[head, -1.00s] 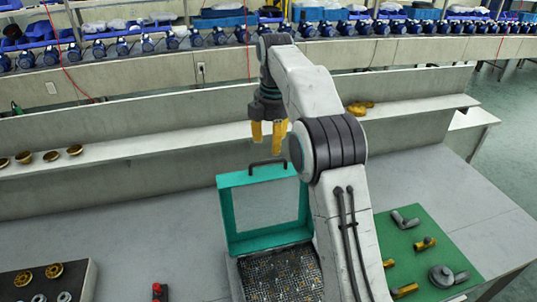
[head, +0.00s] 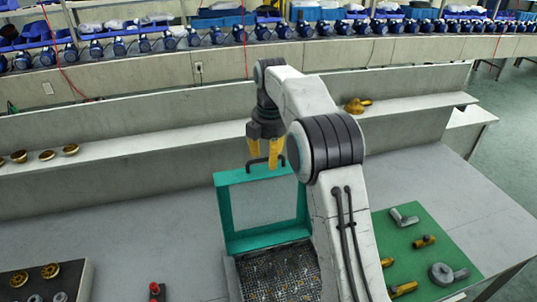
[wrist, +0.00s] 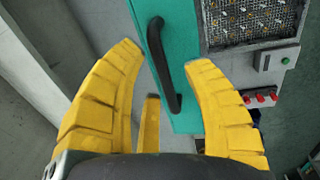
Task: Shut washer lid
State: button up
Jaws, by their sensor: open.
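The washer lid (head: 226,212) is a green frame with a grey panel, standing raised at the back of the washer. Its dark handle (head: 257,161) is on the top edge. The washer's basket (head: 280,272) is uncovered below it, partly hidden by my arm. My gripper (head: 264,162) has yellow fingers, open, pointing down at the handle. In the wrist view my gripper (wrist: 165,62) has its fingers spread to either side of the handle (wrist: 163,65), which shows between the tips. I cannot tell whether any finger touches it. The lid (wrist: 186,60) also shows there.
A green mat (head: 423,257) with grey and brass fittings lies at the right. A dark tray (head: 82,284) with rings is at the lower left, with a red-topped item (head: 154,287) beside it. A shelf (head: 120,146) with brass parts runs behind the lid.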

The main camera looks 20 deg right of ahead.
grip_shut()
jog(key=shift+f, duration=0.1)
dwell(0.5)
